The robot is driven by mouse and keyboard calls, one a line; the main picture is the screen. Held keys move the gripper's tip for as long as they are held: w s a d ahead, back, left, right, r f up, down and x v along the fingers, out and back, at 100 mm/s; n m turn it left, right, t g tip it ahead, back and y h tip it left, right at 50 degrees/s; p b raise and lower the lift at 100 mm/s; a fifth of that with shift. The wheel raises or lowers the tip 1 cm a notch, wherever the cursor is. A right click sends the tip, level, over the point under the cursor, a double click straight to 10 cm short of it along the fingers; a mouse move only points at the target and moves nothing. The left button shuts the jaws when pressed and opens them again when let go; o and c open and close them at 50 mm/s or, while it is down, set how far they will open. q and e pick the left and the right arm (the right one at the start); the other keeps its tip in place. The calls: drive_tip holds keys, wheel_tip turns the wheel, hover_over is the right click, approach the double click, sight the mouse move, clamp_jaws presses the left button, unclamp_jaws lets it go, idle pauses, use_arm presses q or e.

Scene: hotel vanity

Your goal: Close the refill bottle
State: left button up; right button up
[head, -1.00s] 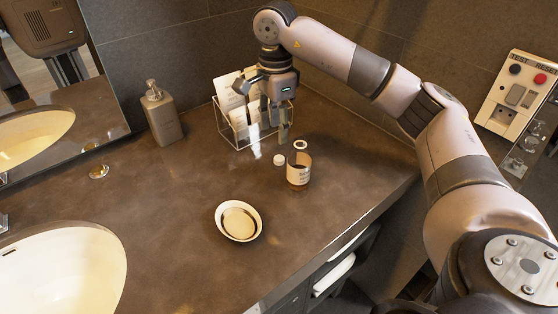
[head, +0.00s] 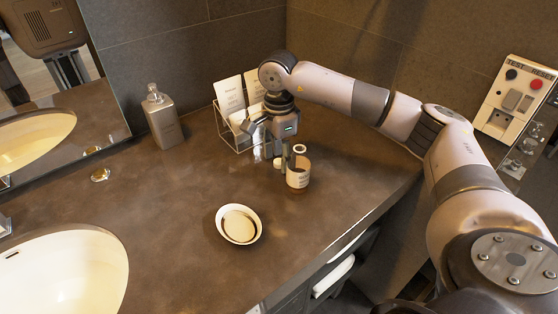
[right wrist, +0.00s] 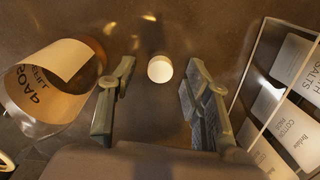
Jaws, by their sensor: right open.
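A small white cap (head: 279,163) lies on the counter just left of the bottle, partly hidden by my gripper. My right gripper (head: 272,152) is open, pointing down just above the cap. In the right wrist view the cap (right wrist: 160,69) shows between the tips of the open fingers. My left gripper is not in view.
A soap dispenser (head: 162,120) stands by the mirror. A shallow white dish (head: 222,217) is in front, the sink (head: 75,270) at left. The counter between is clear.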

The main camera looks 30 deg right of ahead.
drive_tip(key=shift+f, duration=0.15)
drive_tip(key=shift+c, duration=0.4)
drive_tip(key=c, duration=0.7)
